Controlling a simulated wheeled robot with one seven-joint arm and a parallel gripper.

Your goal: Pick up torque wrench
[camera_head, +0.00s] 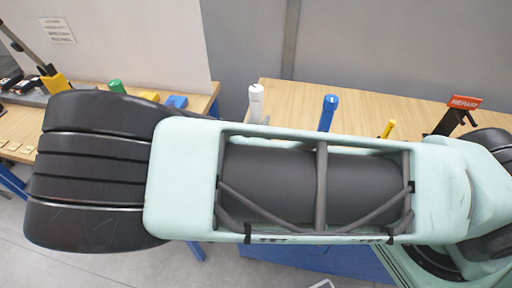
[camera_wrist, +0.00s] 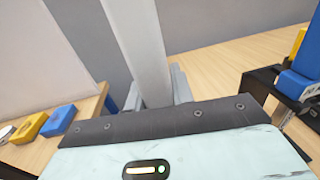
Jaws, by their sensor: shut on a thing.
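In the wrist view my gripper (camera_wrist: 158,92) is shut on a long pale grey bar (camera_wrist: 140,40), which looks to be the torque wrench. The bar stands between the two grey fingers and runs up out of the picture. Its lower end is hidden behind my gripper's body.
A blue-handled tool (camera_head: 328,112) and a yellow one (camera_head: 388,128) stand right of it at the wooden bench (camera_head: 430,112). Yellow and blue blocks (camera_wrist: 58,121) lie on the left bench (camera_wrist: 35,152). A grey wall (camera_head: 245,45) rises behind.

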